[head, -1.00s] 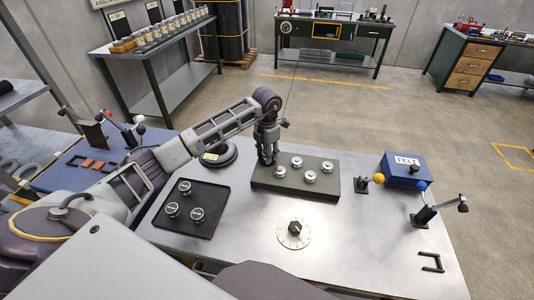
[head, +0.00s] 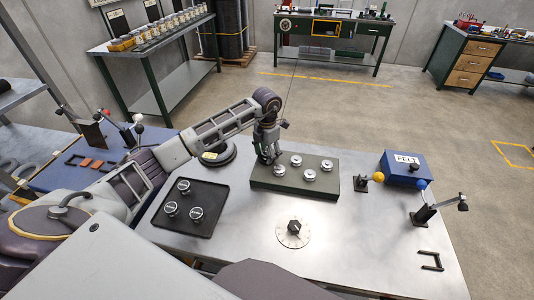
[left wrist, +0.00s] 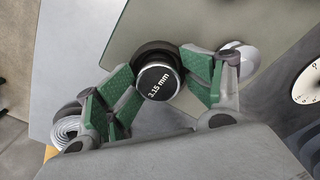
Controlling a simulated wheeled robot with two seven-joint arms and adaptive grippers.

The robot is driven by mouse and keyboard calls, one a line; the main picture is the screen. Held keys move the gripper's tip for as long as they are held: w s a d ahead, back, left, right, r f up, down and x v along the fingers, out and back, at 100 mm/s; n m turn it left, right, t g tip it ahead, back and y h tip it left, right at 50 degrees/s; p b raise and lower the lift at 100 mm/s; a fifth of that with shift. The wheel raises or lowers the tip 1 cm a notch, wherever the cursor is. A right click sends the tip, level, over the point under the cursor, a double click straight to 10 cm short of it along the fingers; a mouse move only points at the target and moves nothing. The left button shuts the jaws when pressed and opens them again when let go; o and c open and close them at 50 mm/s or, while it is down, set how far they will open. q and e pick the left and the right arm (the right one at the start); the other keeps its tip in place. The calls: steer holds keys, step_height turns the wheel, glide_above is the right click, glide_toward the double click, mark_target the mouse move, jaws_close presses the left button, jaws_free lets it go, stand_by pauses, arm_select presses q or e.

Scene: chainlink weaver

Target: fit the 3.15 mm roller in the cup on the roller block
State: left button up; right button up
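The 3.15 mm roller (left wrist: 160,82), with a black labelled top and silver rim, stands between my left gripper's green pads in the left wrist view. A dark ring, perhaps the cup (left wrist: 149,48), shows around its far side; whether the roller is fully down in it I cannot tell. My left gripper (left wrist: 160,78) looks slightly open around the roller. In the head view my left gripper (head: 270,158) is low at the left end of the grey-green roller block (head: 318,190) and hides the roller there. My right gripper is not in view.
Several silver round pieces (head: 309,175) stand on the block close to the right of my gripper. A black tray (head: 206,229) with three black-topped rollers (head: 196,214) lies to the left. A dial (head: 293,232) and a blue FELT box (head: 405,171) are on the table.

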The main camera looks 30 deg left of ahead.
arm_select(q)
steer(key=shift+a+r, duration=0.1)
steer(key=shift+r, duration=0.6)
step_height(320, 180, up, 10)
steer(key=shift+r, duration=0.25)
stand_by(0.9)
